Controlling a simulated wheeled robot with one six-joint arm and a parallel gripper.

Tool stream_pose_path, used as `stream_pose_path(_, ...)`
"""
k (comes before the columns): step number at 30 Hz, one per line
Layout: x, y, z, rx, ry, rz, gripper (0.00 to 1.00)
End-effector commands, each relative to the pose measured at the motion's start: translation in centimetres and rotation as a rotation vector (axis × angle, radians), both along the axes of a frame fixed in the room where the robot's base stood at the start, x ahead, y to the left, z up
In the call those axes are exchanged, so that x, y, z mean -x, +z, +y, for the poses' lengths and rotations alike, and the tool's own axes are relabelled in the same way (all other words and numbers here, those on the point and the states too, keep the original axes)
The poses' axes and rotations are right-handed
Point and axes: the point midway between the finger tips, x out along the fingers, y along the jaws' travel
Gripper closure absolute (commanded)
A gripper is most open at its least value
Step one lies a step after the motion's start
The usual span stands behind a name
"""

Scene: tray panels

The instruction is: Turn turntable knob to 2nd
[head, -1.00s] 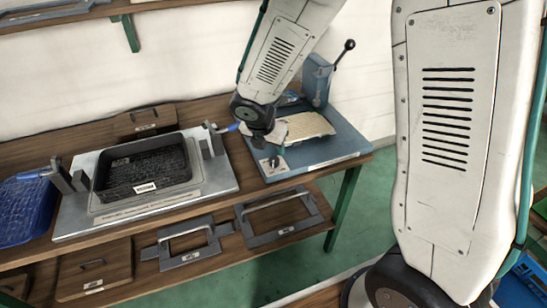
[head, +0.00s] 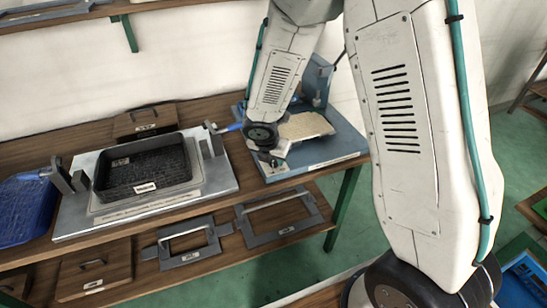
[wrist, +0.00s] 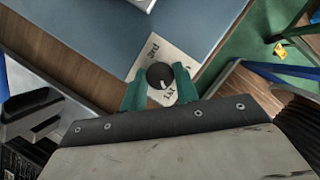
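The dark round turntable knob (wrist: 160,76) sits on a white label plate (wrist: 150,52) in the wrist view. "3rd" is printed on its far side and "1st" on its near side. A pale mark on the knob faces the "1st" side. The plate is at the front left corner of the blue base (head: 335,152). My gripper (wrist: 160,72) has its teal fingers apart, one on each side of the knob. I cannot tell whether they touch it.
A tan slab (head: 306,126) and a blue upright bracket (head: 318,82) stand on the base behind my gripper. Left of it is a black tray (head: 148,172) on a grey plate with clamps. Metal frames (head: 280,213) lie on the lower shelf.

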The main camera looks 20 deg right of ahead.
Motion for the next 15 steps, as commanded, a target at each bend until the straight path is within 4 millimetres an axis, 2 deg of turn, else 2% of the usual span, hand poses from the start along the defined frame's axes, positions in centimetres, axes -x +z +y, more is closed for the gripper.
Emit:
stream_pose_path(1,0.0,0.01,0.02,-0.001,0.0,-0.001,0.87)
stream_pose_path(2,-0.01,0.01,0.02,-0.001,0.0,-0.001,0.93)
stream_pose_path(15,-0.05,0.01,0.08,-0.001,-0.073,-0.001,0.92)
